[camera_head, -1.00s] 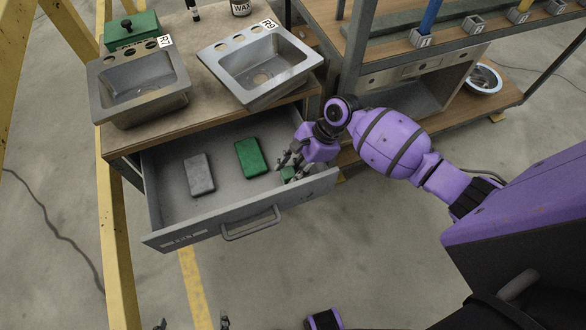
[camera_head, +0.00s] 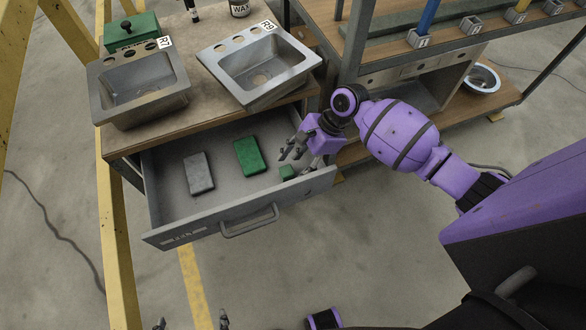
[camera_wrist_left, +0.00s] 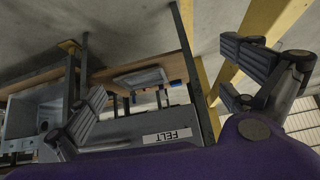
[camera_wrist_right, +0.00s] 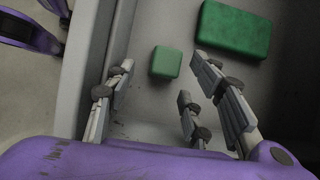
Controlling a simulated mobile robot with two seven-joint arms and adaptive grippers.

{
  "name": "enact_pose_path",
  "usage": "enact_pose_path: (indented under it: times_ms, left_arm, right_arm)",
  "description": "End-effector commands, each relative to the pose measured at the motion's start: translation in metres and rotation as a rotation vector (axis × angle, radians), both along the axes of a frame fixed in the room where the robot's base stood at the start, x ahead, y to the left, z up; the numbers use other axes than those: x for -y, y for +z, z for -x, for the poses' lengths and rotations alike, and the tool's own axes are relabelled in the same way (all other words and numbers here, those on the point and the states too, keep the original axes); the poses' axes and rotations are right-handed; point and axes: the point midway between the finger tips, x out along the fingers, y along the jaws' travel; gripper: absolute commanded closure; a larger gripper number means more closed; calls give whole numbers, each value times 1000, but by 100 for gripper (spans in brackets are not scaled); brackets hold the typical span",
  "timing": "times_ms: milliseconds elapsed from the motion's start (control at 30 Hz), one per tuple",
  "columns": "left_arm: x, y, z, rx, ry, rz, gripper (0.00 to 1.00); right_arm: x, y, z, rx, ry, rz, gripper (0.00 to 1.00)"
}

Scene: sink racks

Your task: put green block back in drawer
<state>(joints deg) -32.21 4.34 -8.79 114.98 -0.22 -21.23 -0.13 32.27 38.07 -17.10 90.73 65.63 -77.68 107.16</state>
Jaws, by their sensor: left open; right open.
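A small green block (camera_wrist_right: 165,62) lies on the drawer floor, just beyond and between the spread fingers of my right gripper (camera_wrist_right: 155,100) in the right wrist view. In the head view the block (camera_head: 287,172) shows just below my right gripper (camera_head: 297,155), near the drawer's right end. My right gripper is open and empty, apart from the block. The open drawer (camera_head: 215,222) has a grey front with a handle. My left gripper shows at the bottom edge of the head view (camera_head: 192,323) and in the left wrist view (camera_wrist_left: 170,85), open and empty.
A larger green block (camera_head: 249,156) and a grey block (camera_head: 199,174) lie in the drawer. Two sinks (camera_head: 138,87) (camera_head: 259,66) and a green lidded box (camera_head: 131,32) stand on the bench above. The drawer wall (camera_wrist_right: 92,75) runs close to my right fingers.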

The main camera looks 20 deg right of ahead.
Motion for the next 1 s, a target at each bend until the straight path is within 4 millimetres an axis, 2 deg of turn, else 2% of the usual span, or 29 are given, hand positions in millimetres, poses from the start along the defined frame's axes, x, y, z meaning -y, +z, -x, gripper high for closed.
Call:
enact_pose_path:
  times_ms: [33,200,400,700,1000]
  left_arm:
    - [0,5,-4,9,1,1,0]
    - [1,11,-9,22,1,3,0]
    - [1,13,-9,22,2,4,0]
    - [-1,9,4,-1,7,2,0]
    - [0,10,1,5,5,2,0]
  right_arm:
    - [7,14,-2,5,-1,1,52]
    - [25,45,-2,5,0,2,52]
    - [39,70,-1,2,0,1,52]
    - [44,77,-1,0,0,-2,52]
    - [43,77,-1,0,0,-1,52]
